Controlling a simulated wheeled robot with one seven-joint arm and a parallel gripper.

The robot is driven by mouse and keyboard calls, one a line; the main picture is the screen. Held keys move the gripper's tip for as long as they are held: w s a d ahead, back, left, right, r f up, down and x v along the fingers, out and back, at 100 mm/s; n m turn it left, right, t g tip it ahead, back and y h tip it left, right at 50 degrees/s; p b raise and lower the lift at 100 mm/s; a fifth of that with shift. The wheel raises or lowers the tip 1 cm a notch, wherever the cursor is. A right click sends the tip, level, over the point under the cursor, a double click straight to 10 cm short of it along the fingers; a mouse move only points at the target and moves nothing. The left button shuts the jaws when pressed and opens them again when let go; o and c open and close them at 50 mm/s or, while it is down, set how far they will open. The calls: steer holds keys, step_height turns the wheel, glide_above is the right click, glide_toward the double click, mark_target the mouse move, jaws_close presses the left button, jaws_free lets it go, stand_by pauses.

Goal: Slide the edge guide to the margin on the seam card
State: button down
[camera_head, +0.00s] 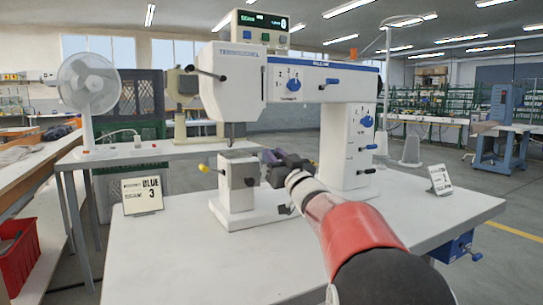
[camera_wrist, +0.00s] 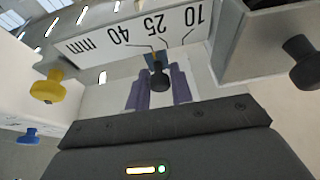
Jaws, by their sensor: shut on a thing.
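In the wrist view the purple fingers of my gripper (camera_wrist: 160,90) are closed on a black knob (camera_wrist: 158,76), which I take for the edge guide's. A scale (camera_wrist: 140,32) beyond it reads 40, 25 and 10 mm, with a thin line from each number. The knob is nearest the 40 and 25 lines; which mark the guide stands at is unclear. The seam card (camera_head: 142,195) reads "BLUE 3"; its smaller print is illegible.
A yellow knob (camera_wrist: 47,86) and a blue knob (camera_wrist: 29,136) stand left of my fingers, and a dark knob (camera_wrist: 302,60) stands right. Another small card (camera_head: 440,180) is at the table's right. The front of the white table (camera_head: 190,265) is clear.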

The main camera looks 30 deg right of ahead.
steer(key=c, duration=1.6)
jaws_free()
steer(key=shift+d, duration=0.25)
steer(key=shift+s, duration=0.1)
steer(key=b+v, duration=0.1)
steer(key=v, duration=0.6)
steer(key=shift+s+f, duration=0.2)
steer(key=shift+s, duration=0.1)
